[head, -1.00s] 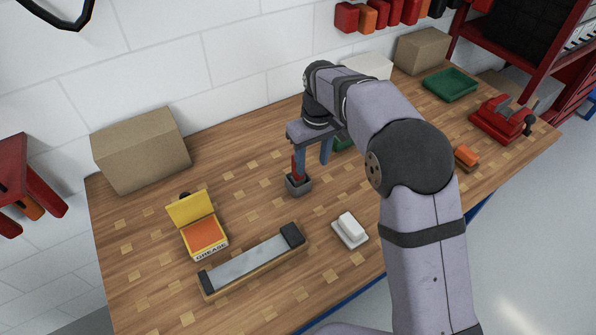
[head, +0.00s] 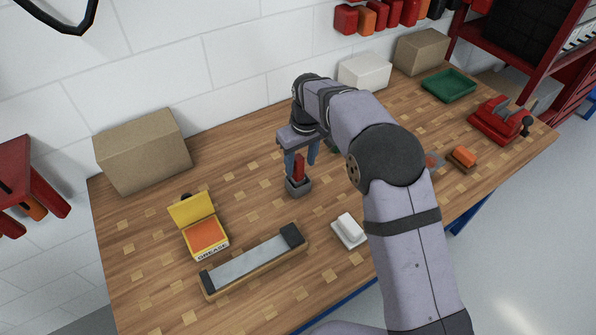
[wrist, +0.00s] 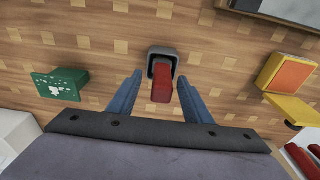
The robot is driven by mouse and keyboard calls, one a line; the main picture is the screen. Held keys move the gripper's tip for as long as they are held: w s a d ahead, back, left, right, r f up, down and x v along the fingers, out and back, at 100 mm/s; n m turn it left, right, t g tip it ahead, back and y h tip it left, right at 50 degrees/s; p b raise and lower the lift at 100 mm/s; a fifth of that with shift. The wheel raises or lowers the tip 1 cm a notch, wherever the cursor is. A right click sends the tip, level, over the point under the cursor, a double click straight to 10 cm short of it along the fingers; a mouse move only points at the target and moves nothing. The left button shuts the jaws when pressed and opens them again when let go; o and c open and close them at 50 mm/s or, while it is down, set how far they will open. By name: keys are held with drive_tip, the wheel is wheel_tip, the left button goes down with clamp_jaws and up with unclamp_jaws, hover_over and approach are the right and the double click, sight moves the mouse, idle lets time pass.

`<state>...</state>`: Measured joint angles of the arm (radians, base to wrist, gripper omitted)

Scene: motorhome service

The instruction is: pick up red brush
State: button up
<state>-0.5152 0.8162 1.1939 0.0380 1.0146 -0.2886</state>
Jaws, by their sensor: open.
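The red brush (head: 298,168) stands handle up in a small grey holder (head: 298,187) in the middle of the wooden bench. Its lower end is hidden in the holder. In the wrist view the red brush (wrist: 162,85) and the grey holder (wrist: 163,54) are ahead of my gripper (wrist: 159,80). The two blue fingers are apart, one on each side of the red handle, with a gap on both sides. In the head view my gripper (head: 301,165) points down at the brush. It is open and holds nothing.
Left of the brush is an open yellow grease box (head: 204,233); in front lies a sharpening stone (head: 247,265). A white block on a dish (head: 349,229) is at front right. A green speckled box (wrist: 59,84) stands near my gripper. A cardboard box (head: 145,150) is at back left.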

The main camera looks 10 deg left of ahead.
sight(298, 171)
drive_tip(key=shift+w+a+f+p, duration=0.15)
drive_tip(key=shift+f+p, duration=0.35)
drive_tip(key=shift+f, duration=0.6)
drive_tip(key=shift+s+a+f+p, duration=0.1)
drive_tip(key=shift+a+f+p, duration=0.25)
drive_tip(key=shift+f, duration=0.7)
drive_tip(key=shift+d, duration=0.1)
drive_tip(key=shift+c, duration=0.6)
drive_tip(key=c, duration=0.9)
drive_tip(key=shift+o, duration=0.2)
drive_tip(key=shift+w+r, duration=0.1)
drive_tip(key=shift+r, duration=0.05)
wheel_tip(298, 171, up, 10)
drive_tip(key=b, duration=0.3)
